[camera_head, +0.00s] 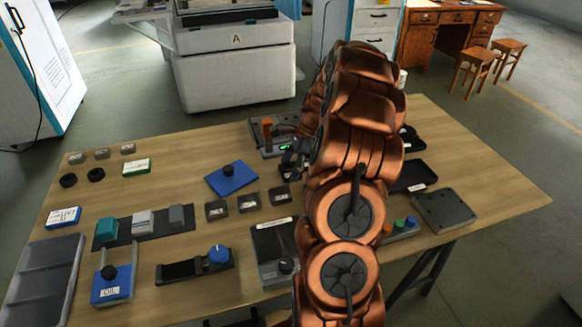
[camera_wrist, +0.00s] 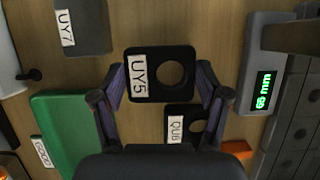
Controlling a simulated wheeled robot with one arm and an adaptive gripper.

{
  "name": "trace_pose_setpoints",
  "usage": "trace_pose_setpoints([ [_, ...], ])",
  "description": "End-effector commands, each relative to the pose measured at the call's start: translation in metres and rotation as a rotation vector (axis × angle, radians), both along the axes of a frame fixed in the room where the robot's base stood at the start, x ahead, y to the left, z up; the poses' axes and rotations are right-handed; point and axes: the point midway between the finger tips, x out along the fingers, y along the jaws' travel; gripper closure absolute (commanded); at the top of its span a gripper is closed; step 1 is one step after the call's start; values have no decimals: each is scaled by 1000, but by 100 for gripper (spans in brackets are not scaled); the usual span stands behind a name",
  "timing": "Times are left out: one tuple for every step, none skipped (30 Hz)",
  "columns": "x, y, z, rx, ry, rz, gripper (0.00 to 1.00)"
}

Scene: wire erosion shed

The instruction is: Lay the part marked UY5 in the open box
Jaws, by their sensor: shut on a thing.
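The part marked UY5 (camera_wrist: 172,97) is a black square block with a round hole and a white label. In the wrist view my gripper (camera_wrist: 163,88) is shut on it, one finger at each side. It overlaps a smaller black part marked QU8 (camera_wrist: 174,112) and looks raised above the table. In the head view my gripper (camera_head: 291,160) is mostly hidden by my arm, near the back middle of the table. A dark shallow tray (camera_head: 404,182) with a white label lies right of my arm; I cannot tell whether it is the open box.
A grey part marked UY7 (camera_wrist: 92,30), a green item (camera_wrist: 65,115) and a gauge with a lit mm display (camera_wrist: 262,60) surround the gripper. Small dark blocks (camera_head: 248,203), a blue plate (camera_head: 232,180) and a grey compartment tray (camera_head: 80,262) stand left. The table's right end is bare.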

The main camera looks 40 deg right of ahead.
Motion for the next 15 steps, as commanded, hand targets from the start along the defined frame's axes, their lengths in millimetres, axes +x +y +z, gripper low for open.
trace_pose_setpoints([
  [0, 0, -3, 1, 0, 0, 86],
  [0, 0, -5, 0, 0, 1, 86],
  [0, 0, -5, -1, -1, 1, 86],
  [0, 0, -5, -1, -2, 1, 86],
  [0, 0, -5, -1, -2, 1, 86],
  [0, 0, -5, -1, -2, 1, 86],
  [0, 0, -5, -1, -2, 1, 86],
  [0, 0, -5, -1, -2, 1, 86],
  [0, 0, -5, -1, -1, 1, 86],
  [0, 0, -5, -1, -1, 1, 86],
  [0, 0, -6, -1, -1, 1, 86],
  [0, 0, -7, 1, -1, 1, 86],
  [0, 1, -8, 1, -1, 1, 86],
  [0, 0, -8, 0, -1, 2, 24],
  [0, 0, -8, 0, -1, 2, 19],
])
